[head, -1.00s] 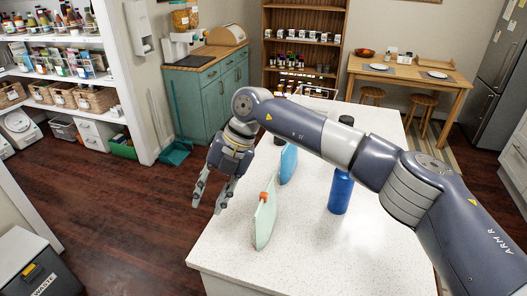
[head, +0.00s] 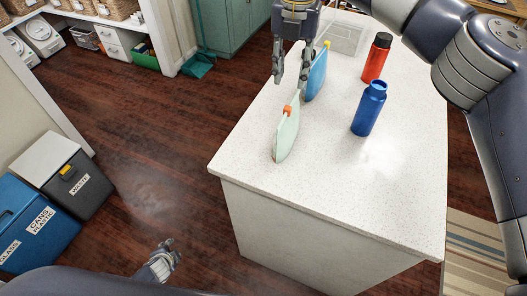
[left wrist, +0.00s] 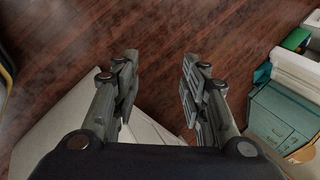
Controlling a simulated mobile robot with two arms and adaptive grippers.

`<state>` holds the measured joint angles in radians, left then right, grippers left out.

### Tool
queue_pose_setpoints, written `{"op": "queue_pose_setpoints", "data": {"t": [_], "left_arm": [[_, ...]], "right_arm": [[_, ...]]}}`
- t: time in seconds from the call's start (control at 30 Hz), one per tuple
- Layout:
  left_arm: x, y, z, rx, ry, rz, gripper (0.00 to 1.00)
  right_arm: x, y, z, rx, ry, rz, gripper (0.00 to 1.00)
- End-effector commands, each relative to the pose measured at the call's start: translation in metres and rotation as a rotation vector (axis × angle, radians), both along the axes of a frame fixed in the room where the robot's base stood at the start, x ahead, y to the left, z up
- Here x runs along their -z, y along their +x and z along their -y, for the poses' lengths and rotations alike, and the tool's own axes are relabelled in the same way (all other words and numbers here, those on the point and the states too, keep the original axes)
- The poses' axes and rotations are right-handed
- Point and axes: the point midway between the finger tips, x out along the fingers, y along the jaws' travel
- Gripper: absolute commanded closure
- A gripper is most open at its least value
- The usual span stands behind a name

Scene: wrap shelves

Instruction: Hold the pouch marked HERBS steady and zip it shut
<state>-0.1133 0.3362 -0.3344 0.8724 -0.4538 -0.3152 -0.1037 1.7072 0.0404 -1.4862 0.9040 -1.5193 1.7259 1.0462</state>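A pale green pouch (head: 286,138) with an orange slider (head: 287,110) at its far top end stands upright near the left edge of the white counter in the head view. A blue pouch (head: 317,78) with a yellow slider stands behind it. No label is readable, so I cannot tell which is marked HERBS. My right gripper (head: 291,80) is open and empty, just beyond the green pouch and left of the blue one. My left gripper (head: 171,251) is low over the floor, left of the counter. The left wrist view shows it open and empty (left wrist: 160,75).
A blue bottle (head: 368,110) and a red bottle (head: 377,60) stand right of the pouches. A pale wire basket (head: 347,38) is at the back. The counter's front (head: 330,180) is clear. Waste bins (head: 75,188) stand at the left.

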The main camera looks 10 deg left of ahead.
Motion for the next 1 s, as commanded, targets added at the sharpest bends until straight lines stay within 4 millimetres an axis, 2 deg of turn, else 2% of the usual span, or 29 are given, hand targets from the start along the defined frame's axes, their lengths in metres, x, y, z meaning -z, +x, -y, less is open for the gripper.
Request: {"op": "queue_pose_setpoints", "data": {"t": [0.03,0.1,0.17,0.3,0.4,0.53,0.63,0.73,0.87,1.0], "left_arm": [[-0.017,0.026,-0.013,0.057,0.055,0.033,0.6],[-0.04,0.058,-0.026,0.138,0.132,0.075,0.6],[-0.062,0.085,-0.038,0.204,0.205,0.109,0.6],[-0.118,0.144,-0.058,0.354,0.38,0.19,0.6],[-0.164,0.183,-0.066,0.458,0.517,0.248,0.6],[-0.226,0.228,-0.063,0.597,0.708,0.323,0.6],[-0.275,0.255,-0.04,0.713,0.865,0.378,0.6],[-0.315,0.27,0.003,0.829,1.01,0.424,0.6],[-0.357,0.272,0.068,0.96,1.177,0.47,0.6],[-0.4,0.259,0.136,1.078,1.35,0.514,0.6]], "right_arm": [[0.0,0.0,0.0,0.0,0.0,0.0,0.67],[0.0,0.0,0.0,0.0,0.001,0.0,0.67],[0.0,0.0,0.0,0.0,0.001,0.0,0.67],[0.0,0.0,0.0,0.0,0.001,0.0,0.67],[0.0,0.0,0.0,0.0,0.001,0.0,0.67],[0.0,0.0,0.0,0.0,0.001,0.0,0.67],[0.0,0.0,0.0,0.0,0.001,0.0,0.67],[0.0,0.0,0.0,0.0,0.001,0.0,0.67],[0.0,0.0,0.0,0.0,0.001,0.0,0.67],[0.0,0.0,0.0,0.0,0.001,0.0,0.67]]}}
